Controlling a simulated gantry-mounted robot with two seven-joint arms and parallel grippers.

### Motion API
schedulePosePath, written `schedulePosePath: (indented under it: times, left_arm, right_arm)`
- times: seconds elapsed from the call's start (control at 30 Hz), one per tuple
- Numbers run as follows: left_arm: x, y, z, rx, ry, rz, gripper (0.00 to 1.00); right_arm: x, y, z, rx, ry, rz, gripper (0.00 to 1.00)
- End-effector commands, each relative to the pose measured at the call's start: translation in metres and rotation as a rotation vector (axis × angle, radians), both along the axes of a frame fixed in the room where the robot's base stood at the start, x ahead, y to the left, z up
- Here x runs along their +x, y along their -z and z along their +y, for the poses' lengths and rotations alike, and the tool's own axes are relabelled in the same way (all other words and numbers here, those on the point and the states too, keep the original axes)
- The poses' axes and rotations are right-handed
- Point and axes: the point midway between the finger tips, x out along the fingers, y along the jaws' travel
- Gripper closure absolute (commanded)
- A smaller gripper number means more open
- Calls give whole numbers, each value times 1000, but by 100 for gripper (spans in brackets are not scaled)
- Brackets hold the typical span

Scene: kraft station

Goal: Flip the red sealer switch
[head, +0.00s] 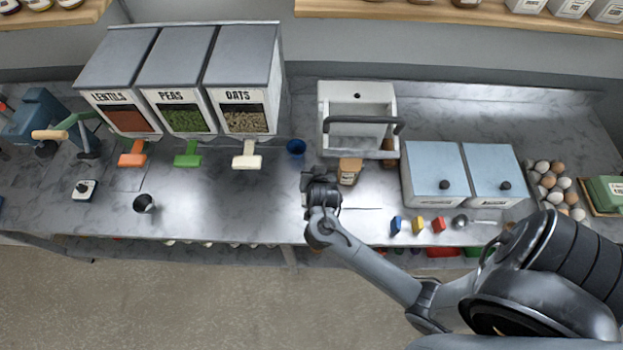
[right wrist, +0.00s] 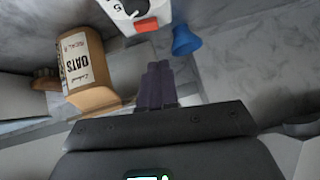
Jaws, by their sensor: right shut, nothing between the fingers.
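The white sealer (head: 326,112) with a dark bar handle stands against the back wall in the head view. In the right wrist view the sealer's white front (right wrist: 120,12) shows part of a dial, and the red switch (right wrist: 146,25) is at its lower edge. My right gripper (head: 321,180) is in front of the sealer. Its shut, empty fingers show in the right wrist view (right wrist: 157,66), pointing toward the switch and appearing just short of it. The switch cannot be made out in the head view. My left gripper is not in view.
An oats package (head: 349,171) stands beside my right gripper, in front of the sealer. A small blue cup (head: 296,148) is to the left. Dispensers (head: 180,60) stand further left, and two blue-lidded bins (head: 434,166) stand right. The counter between gripper and dispensers is mostly clear.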

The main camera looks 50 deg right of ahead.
Motion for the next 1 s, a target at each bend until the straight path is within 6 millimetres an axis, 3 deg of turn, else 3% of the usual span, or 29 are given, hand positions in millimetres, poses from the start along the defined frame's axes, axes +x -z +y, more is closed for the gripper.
schedulePosePath:
  times: [0.17, 0.4, 1.0]
  left_arm:
    - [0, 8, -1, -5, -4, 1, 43]
    - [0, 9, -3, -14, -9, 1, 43]
    - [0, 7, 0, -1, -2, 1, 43]
  right_arm:
    - [17, 24, -15, -1, 0, 1, 100]
    - [20, 51, -11, 2, -1, 2, 100]
    - [20, 60, -11, -1, 3, 3, 100]
